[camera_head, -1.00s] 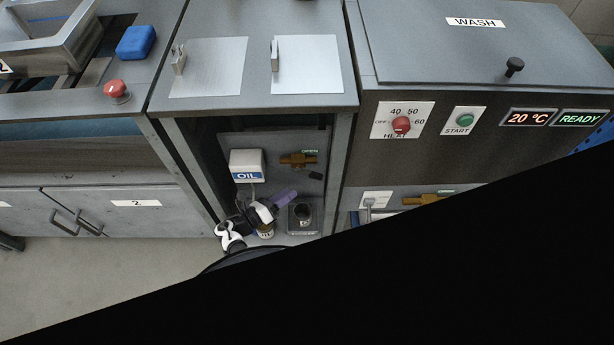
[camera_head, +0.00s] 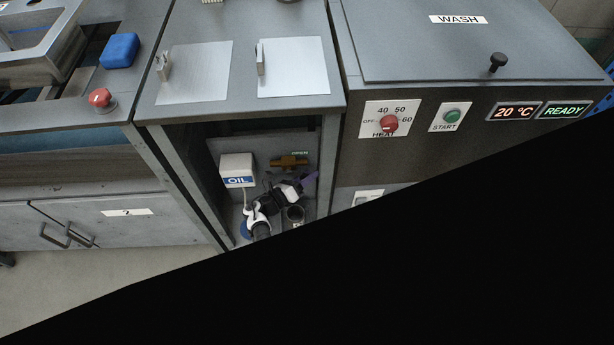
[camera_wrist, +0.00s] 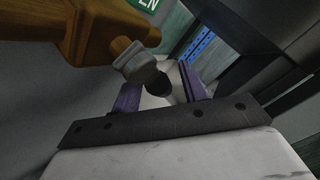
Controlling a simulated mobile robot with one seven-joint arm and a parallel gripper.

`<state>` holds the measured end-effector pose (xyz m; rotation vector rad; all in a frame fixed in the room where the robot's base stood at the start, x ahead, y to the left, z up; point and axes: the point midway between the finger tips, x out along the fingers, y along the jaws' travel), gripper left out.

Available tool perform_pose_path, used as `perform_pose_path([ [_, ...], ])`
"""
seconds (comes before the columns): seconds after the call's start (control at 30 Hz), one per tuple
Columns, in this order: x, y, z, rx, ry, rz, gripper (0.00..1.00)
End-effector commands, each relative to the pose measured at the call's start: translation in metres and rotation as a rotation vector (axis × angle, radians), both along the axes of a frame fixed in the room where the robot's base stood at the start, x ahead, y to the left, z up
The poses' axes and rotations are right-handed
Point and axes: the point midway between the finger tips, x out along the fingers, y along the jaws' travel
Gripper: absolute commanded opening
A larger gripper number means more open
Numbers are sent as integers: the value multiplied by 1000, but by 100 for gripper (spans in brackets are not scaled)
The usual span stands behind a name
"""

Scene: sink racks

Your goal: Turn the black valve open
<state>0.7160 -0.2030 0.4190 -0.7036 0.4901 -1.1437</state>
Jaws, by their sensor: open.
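The brass valve body (camera_head: 289,161) is on the back panel inside the open cabinet. In the wrist view the brass body (camera_wrist: 90,28) fills the upper left, with a short grey stem and a black handle (camera_wrist: 158,85) reaching toward the middle. My gripper (camera_wrist: 160,80) is open, with one purple finger on each side of the black handle; I cannot tell whether they touch it. In the head view my gripper (camera_head: 308,182) is just below and right of the valve, and the handle cannot be made out there. The green OPEN label (camera_head: 300,153) is above the valve.
A white OIL box (camera_head: 237,168) is left of the valve. A dark cup (camera_head: 295,214) stands on the cabinet floor near my arm. The cabinet's right post (camera_head: 328,165) is close to my gripper. A black area hides the lower right of the head view.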

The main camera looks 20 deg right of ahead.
Motion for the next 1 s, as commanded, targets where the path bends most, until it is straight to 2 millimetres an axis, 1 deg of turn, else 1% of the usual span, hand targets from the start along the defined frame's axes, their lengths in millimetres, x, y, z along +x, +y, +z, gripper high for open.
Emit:
perform_pose_path([
  [0.03, 0, 0, 0, 0, 0, 0, 43],
  [0.07, 0, 0, 0, 0, 0, 0, 41],
  [0.37, 0, 1, 0, 0, 0, 0, 1],
  [0.4, 0, 1, 0, 0, 0, 0, 0],
  [0.73, 0, 0, 0, -20, 7, 1, 0],
  [1.0, -1, -4, 7, -148, 42, 1, 0],
])
